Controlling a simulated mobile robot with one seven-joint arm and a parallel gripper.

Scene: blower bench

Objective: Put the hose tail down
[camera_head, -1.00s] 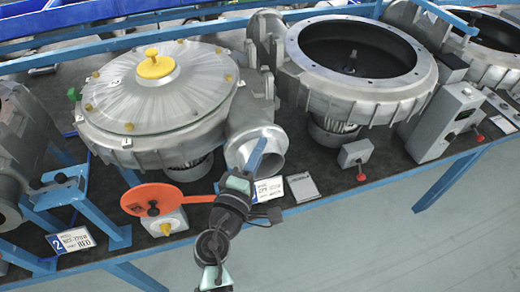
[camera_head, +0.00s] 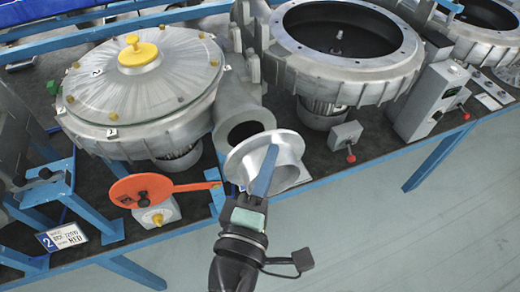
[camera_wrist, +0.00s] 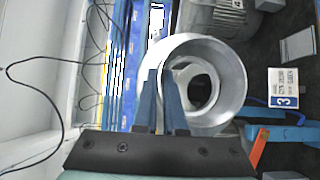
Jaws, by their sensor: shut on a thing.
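The hose tail (camera_head: 287,157) is a silver metal piece with a wide flared ring. My gripper (camera_head: 270,150), with blue fingers, is shut on its rim. The piece is held in front of the blower's outlet pipe (camera_head: 226,105), apart from its dark open mouth. In the wrist view the hose tail (camera_wrist: 232,80) shows as a round ring, and my gripper's fingers (camera_wrist: 165,85) cross its left side. A dark opening shows through the ring.
The covered blower (camera_head: 140,85) with a yellow knob stands left of the pipe. An open blower housing (camera_head: 410,65) stands to the right. An orange disc with a handle (camera_head: 140,188) is at the bench front. A small grey switch box (camera_head: 345,135) is to the right. Dark bench top is bare between them.

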